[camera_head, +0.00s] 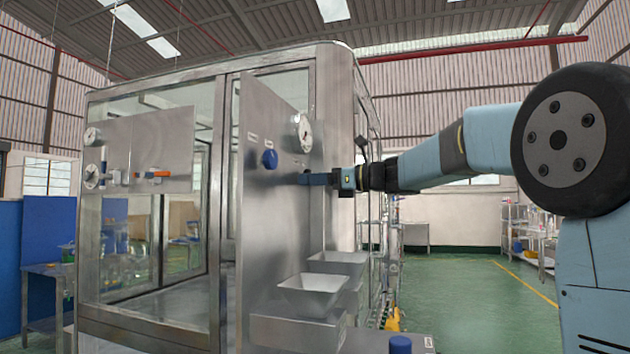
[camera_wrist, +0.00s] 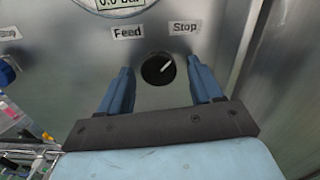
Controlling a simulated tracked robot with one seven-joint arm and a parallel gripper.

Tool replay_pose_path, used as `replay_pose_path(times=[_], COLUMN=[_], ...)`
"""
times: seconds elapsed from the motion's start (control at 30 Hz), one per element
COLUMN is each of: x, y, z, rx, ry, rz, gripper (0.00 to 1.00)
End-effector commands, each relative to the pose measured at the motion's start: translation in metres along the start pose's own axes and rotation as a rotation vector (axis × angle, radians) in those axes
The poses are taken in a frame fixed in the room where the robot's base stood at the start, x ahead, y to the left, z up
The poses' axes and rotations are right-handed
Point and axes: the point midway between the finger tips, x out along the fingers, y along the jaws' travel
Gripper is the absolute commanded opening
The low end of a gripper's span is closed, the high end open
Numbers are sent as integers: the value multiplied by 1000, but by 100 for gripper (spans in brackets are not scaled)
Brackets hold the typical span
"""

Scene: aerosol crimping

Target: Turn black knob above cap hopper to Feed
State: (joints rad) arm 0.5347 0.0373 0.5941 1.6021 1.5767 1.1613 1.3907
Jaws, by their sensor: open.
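The black knob (camera_wrist: 158,70) is on the steel panel in the wrist view, with a white pointer line on its face. The line points up and right, toward the Stop label (camera_wrist: 184,27). The Feed label (camera_wrist: 127,32) is up and left of the knob. My gripper (camera_wrist: 160,80) is open, with one blue finger on each side of the knob and visible gaps between. In the head view my gripper (camera_head: 308,179) reaches the panel from the right, and the knob is hidden there.
A blue knob (camera_head: 270,158) sits left of my gripper on the same panel, and a round gauge (camera_head: 304,132) is above it. A second panel (camera_head: 150,150) with valves is farther left. A blue cylinder top (camera_head: 400,344) shows at the bottom. Open green floor lies to the right.

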Motion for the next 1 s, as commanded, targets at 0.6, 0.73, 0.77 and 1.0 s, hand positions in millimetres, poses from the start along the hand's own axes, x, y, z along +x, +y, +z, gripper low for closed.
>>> replay_pose_path(times=[0.6,0.73,0.77,1.0], x=[1,1,1,1], y=[0,0,0,0], z=[0,0,0,0], rx=[0,0,0,-6], ry=[0,0,0,-1], rz=[0,0,0,0], gripper=[32,20,17,9])
